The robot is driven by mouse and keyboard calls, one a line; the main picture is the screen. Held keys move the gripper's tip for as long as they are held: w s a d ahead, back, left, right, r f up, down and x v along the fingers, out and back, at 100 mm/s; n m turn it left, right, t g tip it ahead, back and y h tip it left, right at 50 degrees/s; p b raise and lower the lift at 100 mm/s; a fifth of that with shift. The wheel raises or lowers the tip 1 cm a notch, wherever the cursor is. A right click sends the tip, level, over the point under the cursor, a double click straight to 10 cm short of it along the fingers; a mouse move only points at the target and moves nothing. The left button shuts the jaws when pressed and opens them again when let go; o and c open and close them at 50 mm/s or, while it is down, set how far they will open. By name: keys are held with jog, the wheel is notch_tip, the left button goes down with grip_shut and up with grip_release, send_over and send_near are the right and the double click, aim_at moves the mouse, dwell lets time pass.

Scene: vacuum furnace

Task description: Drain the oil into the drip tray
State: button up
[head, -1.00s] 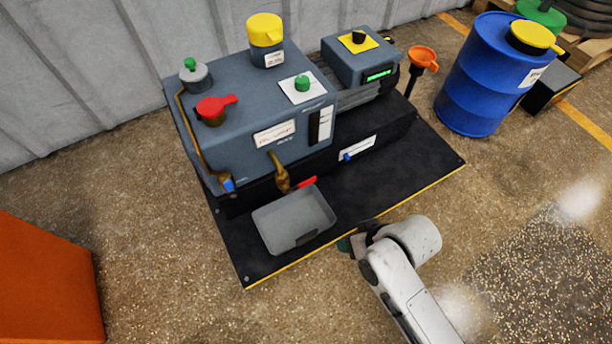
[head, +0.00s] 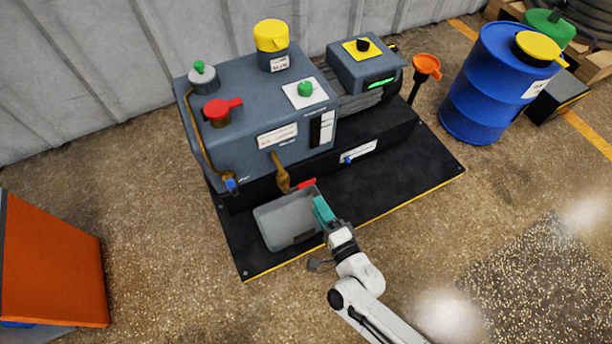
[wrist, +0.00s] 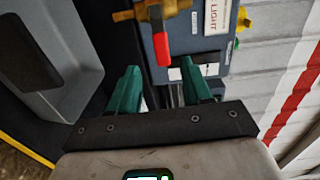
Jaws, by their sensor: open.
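The grey drip tray (head: 283,222) lies on the black base plate in front of the grey-blue pump, below the brass drain spout (head: 282,176). A red lever (head: 306,183) on the drain valve sticks out to the right of the spout. My gripper (head: 321,208) is open and empty at the tray's right side, its teal fingers pointing toward the lever. In the wrist view the red lever (wrist: 161,45) appears ahead of my gripper (wrist: 161,85), between the lines of the fingers, with no contact visible. The tray (wrist: 82,75) fills the left there. No oil flow is visible.
The pump (head: 245,145) carries a red-handled fitting (head: 220,110), a yellow cap (head: 271,36) and a green knob (head: 305,89). A blue drum (head: 490,85) and an orange funnel (head: 426,66) stand right. An orange cabinet (head: 55,265) stands left. The front floor is clear.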

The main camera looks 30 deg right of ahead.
aim_at(308, 185)
jog(key=w+b, duration=0.3)
jog(key=w, duration=0.7)
jog(key=shift+w+d+b, duration=0.15)
jog(key=shift+w+b, duration=0.2)
grip_shut()
